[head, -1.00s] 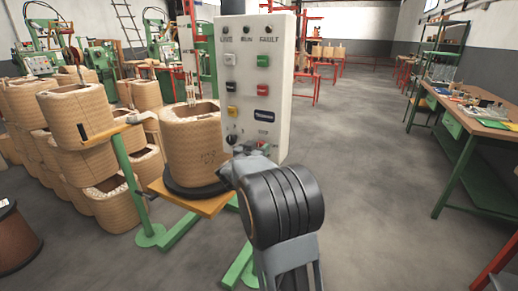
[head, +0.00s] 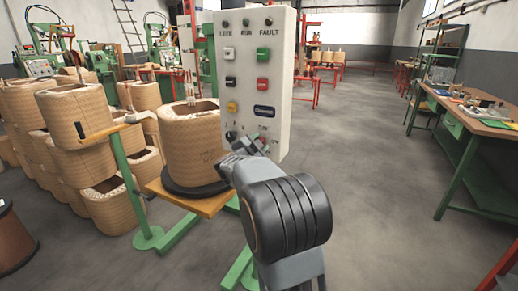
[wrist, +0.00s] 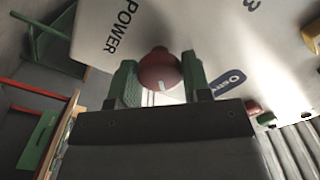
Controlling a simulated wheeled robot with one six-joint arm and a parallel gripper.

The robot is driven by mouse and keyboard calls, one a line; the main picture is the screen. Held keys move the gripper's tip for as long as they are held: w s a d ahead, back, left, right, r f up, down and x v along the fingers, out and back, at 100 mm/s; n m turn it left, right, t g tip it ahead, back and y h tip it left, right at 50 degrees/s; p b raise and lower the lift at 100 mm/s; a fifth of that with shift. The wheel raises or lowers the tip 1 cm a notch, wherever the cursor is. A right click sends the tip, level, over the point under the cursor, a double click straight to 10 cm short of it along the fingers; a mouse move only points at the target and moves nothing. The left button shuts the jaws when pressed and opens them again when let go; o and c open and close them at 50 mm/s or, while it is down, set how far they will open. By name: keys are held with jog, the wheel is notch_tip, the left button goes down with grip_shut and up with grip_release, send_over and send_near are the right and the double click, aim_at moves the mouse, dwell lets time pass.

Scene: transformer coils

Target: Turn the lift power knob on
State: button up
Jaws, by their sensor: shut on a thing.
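The red power knob (wrist: 160,70) with a white pointer mark sits between my green fingertips in the wrist view, beside the word POWER. My gripper (wrist: 160,84) is shut on it. In the head view my gripper (head: 257,146) is at the lower right of the white control panel (head: 277,90), and the knob is largely hidden there by the fingers. The knob's exact setting is hard to read.
The panel has several coloured buttons and a dark knob (head: 231,136) just left of my gripper. A wound coil (head: 192,145) stands on a wooden platform left of it. A workbench (head: 470,115) is at the right, with open floor between.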

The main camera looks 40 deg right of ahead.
jog(key=shift+m+b, duration=2.65)
jog(key=shift+m, duration=1.85)
jog(key=o, duration=0.9)
jog(key=p+v, duration=0.2)
jog(key=v, duration=1.2)
jog(key=shift+w, duration=0.15)
